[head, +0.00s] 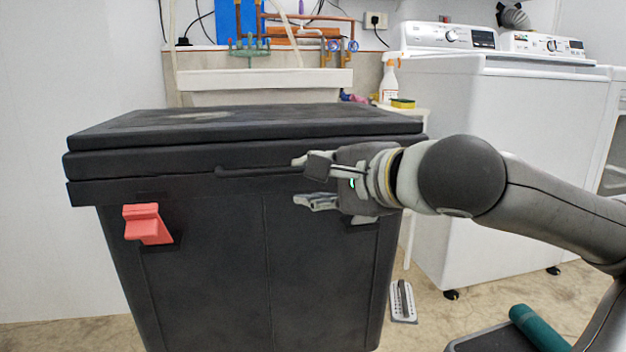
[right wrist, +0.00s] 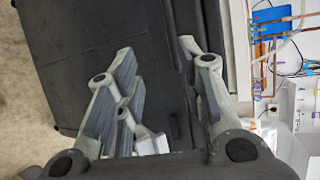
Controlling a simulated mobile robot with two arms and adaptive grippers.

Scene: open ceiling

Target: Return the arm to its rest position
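My right gripper (head: 306,181) is in front of the large black bin (head: 230,270), near its upper right front, just below the lid edge. Its fingers point left in the head view and are spread apart with nothing between them. In the right wrist view the two fingers (right wrist: 157,95) are also apart, with the black bin (right wrist: 90,30) behind them. The bin's lid (head: 290,122) is down. I cannot tell whether the fingers touch the bin. My left gripper is not in view.
A red latch (head: 147,224) sits on the bin's left front. White washing machines (head: 510,150) stand at the right. A sink (head: 262,80) is behind the bin. A spray bottle (head: 389,80) and a sponge (head: 403,103) stand on a small table. A brush (head: 403,300) lies on the floor.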

